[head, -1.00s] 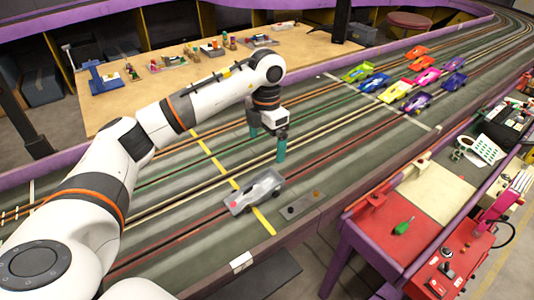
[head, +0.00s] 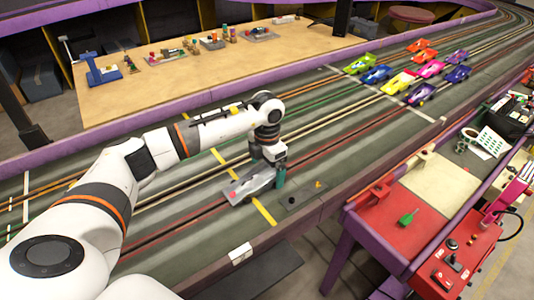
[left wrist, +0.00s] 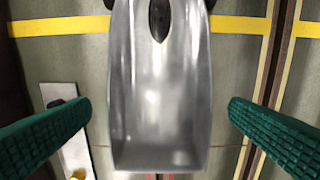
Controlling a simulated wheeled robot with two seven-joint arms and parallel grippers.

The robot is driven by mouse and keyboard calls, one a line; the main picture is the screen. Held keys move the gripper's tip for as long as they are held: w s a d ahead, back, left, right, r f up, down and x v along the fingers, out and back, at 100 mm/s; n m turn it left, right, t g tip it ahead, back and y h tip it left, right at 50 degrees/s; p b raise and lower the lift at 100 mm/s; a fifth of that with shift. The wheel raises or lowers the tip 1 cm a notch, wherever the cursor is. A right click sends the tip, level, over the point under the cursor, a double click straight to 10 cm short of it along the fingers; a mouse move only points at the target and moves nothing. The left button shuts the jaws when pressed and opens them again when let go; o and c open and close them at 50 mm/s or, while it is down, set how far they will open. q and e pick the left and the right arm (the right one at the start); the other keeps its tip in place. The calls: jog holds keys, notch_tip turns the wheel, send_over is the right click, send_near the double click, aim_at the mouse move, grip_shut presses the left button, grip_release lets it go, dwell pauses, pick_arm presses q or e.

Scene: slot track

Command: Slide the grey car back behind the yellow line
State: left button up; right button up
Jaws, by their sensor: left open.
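The grey car (head: 248,188) sits on the track's near lanes, lying across the yellow line (head: 263,212). In the left wrist view the car (left wrist: 160,95) fills the middle, with its dark cockpit near the top, and the yellow line (left wrist: 60,26) shows on both sides of it. My left gripper (head: 267,173) is down at the car's right end. Its green fingers (left wrist: 160,107) are open, one on each side of the car, with a gap on both sides. My right gripper is not in view.
A grey plate (head: 303,195) with small knobs lies beside the car near the track's edge. Several coloured cars (head: 400,82) stand farther up the track at a white line. A red control table (head: 415,215) stands at right. The track left of the car is largely clear.

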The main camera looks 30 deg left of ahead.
pick_arm(q)
jog(key=shift+f, duration=0.95)
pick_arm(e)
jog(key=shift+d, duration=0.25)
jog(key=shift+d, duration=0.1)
